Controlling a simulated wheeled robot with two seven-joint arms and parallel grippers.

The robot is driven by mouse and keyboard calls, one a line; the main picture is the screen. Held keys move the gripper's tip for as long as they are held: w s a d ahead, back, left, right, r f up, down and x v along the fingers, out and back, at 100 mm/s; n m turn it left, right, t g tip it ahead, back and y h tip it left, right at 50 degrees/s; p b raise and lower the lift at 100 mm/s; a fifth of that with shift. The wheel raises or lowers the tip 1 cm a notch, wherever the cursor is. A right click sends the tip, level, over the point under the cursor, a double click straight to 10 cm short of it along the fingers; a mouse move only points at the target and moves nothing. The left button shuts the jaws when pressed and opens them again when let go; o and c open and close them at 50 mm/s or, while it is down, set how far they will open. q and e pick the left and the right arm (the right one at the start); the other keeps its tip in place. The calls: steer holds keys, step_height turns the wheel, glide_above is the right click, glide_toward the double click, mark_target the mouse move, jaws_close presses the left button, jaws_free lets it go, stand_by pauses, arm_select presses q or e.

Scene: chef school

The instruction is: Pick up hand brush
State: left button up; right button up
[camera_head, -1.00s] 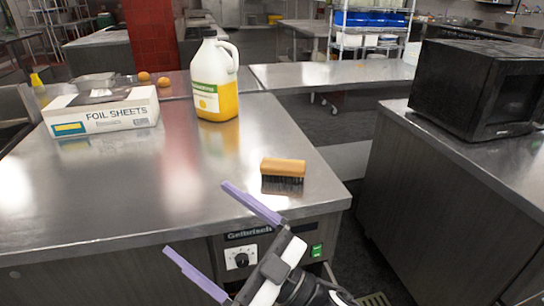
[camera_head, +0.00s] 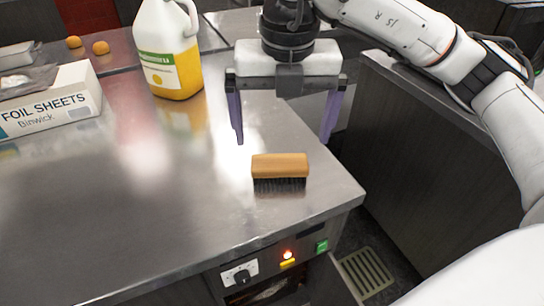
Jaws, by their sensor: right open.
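The hand brush (camera_head: 280,166) has a tan wooden back and dark bristles. It lies bristles down on the steel counter near its right front corner. My right gripper (camera_head: 282,140) comes in from the upper right and points downward. Its two purple fingers are spread wide and empty. In the picture the fingertips are just above the brush, one toward each end of it; I cannot tell the exact height. My left gripper is not in view.
A jug of yellow liquid (camera_head: 168,58) stands left of my gripper. A foil sheets box (camera_head: 50,105) is at the left. Two orange-brown round items (camera_head: 100,47) lie at the back. The counter's front middle (camera_head: 120,220) is clear.

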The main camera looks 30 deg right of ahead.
mark_target(280, 162)
steer(key=f, duration=0.3)
steer(key=shift+w+d+f, duration=0.2)
steer(key=shift+d+f, duration=0.05)
steer(key=shift+f, duration=0.1)
steer(key=shift+w+f+p, duration=0.2)
steer(key=shift+f, duration=0.8)
steer(key=shift+w+f+p, duration=0.15)
steer(key=shift+f, duration=0.85)
steer(key=shift+w+f+p, duration=0.2)
steer(key=shift+f, duration=0.8)
steer(key=c, duration=1)
steer(key=shift+r, duration=0.1)
